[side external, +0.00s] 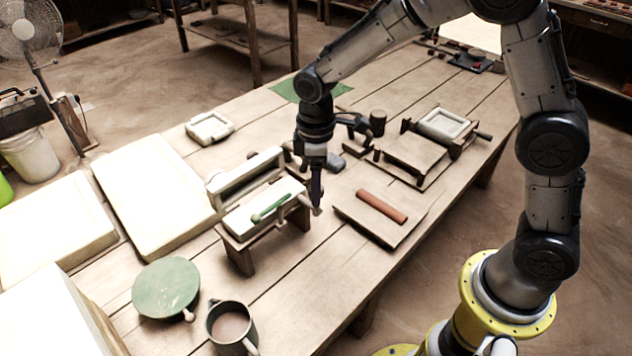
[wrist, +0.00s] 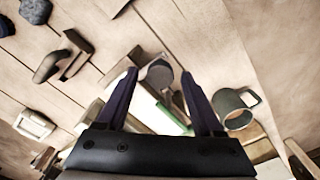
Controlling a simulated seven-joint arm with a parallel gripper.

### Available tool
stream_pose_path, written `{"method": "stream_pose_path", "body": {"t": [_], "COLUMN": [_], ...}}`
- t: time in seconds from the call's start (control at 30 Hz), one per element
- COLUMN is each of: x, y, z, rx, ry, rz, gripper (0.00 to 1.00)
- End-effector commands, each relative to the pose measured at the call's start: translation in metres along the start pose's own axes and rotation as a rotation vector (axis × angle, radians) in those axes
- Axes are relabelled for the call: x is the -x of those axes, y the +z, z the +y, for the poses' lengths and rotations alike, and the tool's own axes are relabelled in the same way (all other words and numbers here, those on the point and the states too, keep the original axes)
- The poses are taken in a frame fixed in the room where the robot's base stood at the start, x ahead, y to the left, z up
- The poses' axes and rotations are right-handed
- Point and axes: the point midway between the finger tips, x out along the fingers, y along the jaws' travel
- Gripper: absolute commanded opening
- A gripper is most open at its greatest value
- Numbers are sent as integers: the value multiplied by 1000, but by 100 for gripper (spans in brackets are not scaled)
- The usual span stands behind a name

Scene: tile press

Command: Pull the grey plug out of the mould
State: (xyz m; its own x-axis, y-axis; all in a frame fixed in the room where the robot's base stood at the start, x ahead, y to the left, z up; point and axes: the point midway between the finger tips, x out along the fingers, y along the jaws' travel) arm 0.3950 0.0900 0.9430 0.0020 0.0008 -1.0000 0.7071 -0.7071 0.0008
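The mould (side external: 240,222) is a pale slab on a small wooden stand, with a green rod (side external: 270,207) on top. My gripper (side external: 316,205) points down at its right end, apart from the rod. In the wrist view, my gripper (wrist: 162,88) is open, with its dark fingers spread. A dark grey, round-ended piece, which looks like the grey plug (wrist: 160,74), shows between the fingers, at the end of the mould (wrist: 150,110). I see no finger touching it. In the side view the fingers largely cover that spot, so how deep the piece sits is hidden.
A board with a reddish-brown roll (side external: 381,206) lies right of my gripper. A blue-grey block (side external: 335,162) and dark tools are behind it. A mug (side external: 232,328) and a green disc (side external: 166,288) stand in front. A pale frame (side external: 209,127) lies back left.

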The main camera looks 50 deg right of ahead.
Motion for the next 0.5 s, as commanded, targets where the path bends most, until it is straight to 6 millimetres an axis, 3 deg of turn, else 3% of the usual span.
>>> {"method": "stream_pose_path", "body": {"t": [0.33, 0.5], "x": [2, 21], "y": [0, 0], "z": [0, 0], "rx": [0, 0], "ry": [0, 2], "rz": [-1, 2], "gripper": [71, 71]}}
